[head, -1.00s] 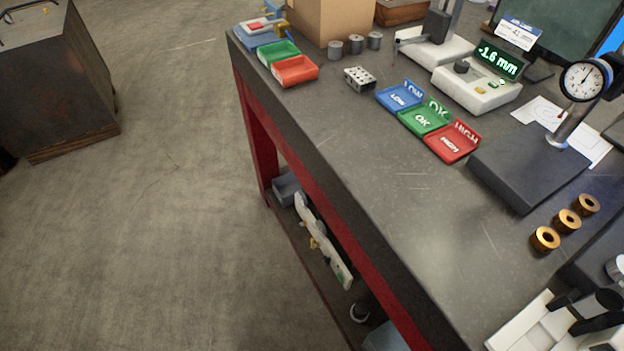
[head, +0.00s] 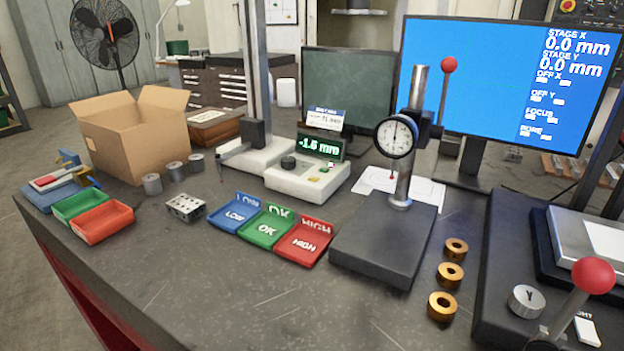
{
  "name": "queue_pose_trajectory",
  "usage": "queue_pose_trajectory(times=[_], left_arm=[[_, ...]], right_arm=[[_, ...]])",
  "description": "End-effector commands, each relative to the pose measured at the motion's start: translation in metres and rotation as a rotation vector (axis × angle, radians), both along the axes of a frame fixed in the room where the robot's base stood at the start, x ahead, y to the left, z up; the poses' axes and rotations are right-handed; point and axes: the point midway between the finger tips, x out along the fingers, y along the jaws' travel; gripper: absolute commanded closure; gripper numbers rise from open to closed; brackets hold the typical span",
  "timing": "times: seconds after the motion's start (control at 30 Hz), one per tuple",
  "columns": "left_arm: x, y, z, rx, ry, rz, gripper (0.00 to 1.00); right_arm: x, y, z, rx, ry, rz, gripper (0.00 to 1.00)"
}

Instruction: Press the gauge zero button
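The digital gauge unit (head: 300,184) stands on the bench in the middle of the head view. It is a white box with a black knob, and its green display (head: 320,146) reads -1.6 mm. Small buttons (head: 318,178) sit on its top face, in yellow or green and white. They are too small to tell which one is the zero button. A height gauge column (head: 256,75) with a stylus stands just left of the box. Neither of my grippers is in view.
Blue, green and red trays (head: 268,228) lie in front of the gauge. A dial indicator stand (head: 385,245) stands to the right, beside brass rings (head: 450,275). A cardboard box (head: 135,140) and metal cylinders (head: 175,172) are at left. The front bench top is clear.

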Motion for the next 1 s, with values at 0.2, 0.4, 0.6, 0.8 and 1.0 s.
queue_pose_trajectory(times=[0.2,0.4,0.6,0.8,1.0], left_arm=[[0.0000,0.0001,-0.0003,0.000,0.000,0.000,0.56],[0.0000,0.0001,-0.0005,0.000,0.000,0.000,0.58],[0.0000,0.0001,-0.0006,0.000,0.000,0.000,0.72],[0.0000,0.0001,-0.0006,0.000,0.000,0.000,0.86],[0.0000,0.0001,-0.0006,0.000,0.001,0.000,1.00]], right_arm=[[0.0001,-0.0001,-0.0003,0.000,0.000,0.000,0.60],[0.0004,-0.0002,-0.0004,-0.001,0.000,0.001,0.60],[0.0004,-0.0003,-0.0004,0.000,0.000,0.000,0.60],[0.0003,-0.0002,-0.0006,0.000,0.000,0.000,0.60],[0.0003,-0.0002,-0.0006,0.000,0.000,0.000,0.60]])
